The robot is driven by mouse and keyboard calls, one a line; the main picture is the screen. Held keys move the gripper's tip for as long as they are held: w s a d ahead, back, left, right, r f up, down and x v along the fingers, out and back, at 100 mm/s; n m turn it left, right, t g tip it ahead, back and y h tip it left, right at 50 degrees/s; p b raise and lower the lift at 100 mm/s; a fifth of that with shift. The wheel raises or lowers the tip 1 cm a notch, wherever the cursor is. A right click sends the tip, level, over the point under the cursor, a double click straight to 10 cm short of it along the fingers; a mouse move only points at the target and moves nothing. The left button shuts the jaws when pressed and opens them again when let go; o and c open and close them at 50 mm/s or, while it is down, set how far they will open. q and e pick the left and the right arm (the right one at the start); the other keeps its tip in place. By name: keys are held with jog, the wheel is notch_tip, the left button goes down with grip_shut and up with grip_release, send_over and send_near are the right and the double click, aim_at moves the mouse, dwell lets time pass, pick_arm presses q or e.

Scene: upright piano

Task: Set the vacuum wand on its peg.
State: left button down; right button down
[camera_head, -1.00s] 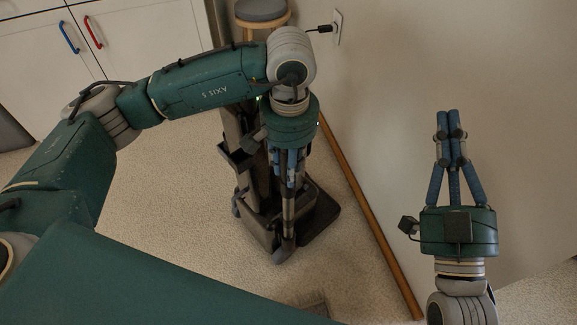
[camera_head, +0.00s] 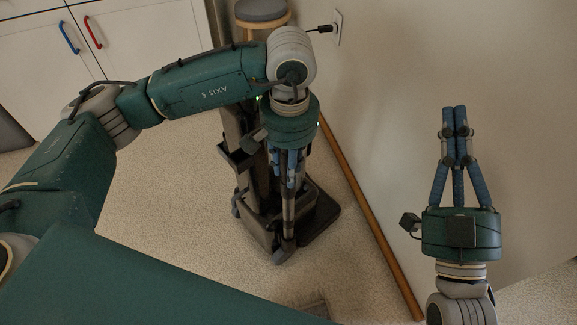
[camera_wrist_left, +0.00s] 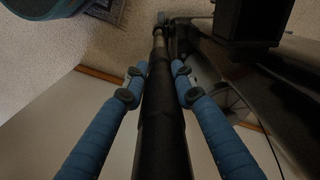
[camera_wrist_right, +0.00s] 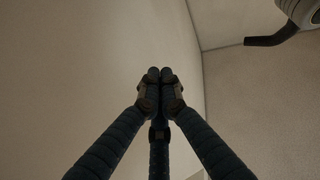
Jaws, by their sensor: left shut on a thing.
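The vacuum wand (camera_head: 288,222) is a long dark tube with a lighter band, standing close to upright beside the dark vacuum body (camera_head: 256,205). My left gripper (camera_head: 286,180) points down and is shut on the wand. In the left wrist view the wand (camera_wrist_left: 162,120) runs between my blue fingers (camera_wrist_left: 155,80). The vacuum body (camera_wrist_left: 235,60) stands at the right there. I cannot make out the peg; my left arm and gripper cover part of the vacuum's upper end. My right gripper (camera_head: 454,112) is empty, its fingertips together, away at the right.
A wooden baseboard (camera_head: 366,215) runs along the wall right of the vacuum. A grey-topped stool (camera_head: 262,10) and a wall outlet with a plug (camera_head: 336,27) are behind. White cabinets (camera_head: 140,35) stand at the back left. Carpet (camera_head: 185,205) left of the vacuum is clear.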

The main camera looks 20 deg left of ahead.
pick_arm(q)
jog(key=shift+f+b, duration=0.25)
jog(key=shift+b, duration=0.05)
pick_arm(e)
jog(key=shift+s+r+t, duration=0.4)
jog(key=shift+r, duration=0.25)
jog(key=shift+s+r+t, duration=0.4)
jog(key=shift+r, duration=0.25)
dwell(0.4)
pick_arm(q)
jog(key=shift+f, duration=0.3)
pick_arm(e)
jog(key=shift+s+d+r+t+y, duration=0.15)
jog(key=shift+s+r+t, duration=0.15)
jog(key=shift+s+r, duration=0.25)
jog(key=shift+s+d+r+t+y, duration=0.15)
jog(key=shift+s+r+t, duration=0.15)
jog(key=shift+s+r, duration=0.2)
dwell(0.7)
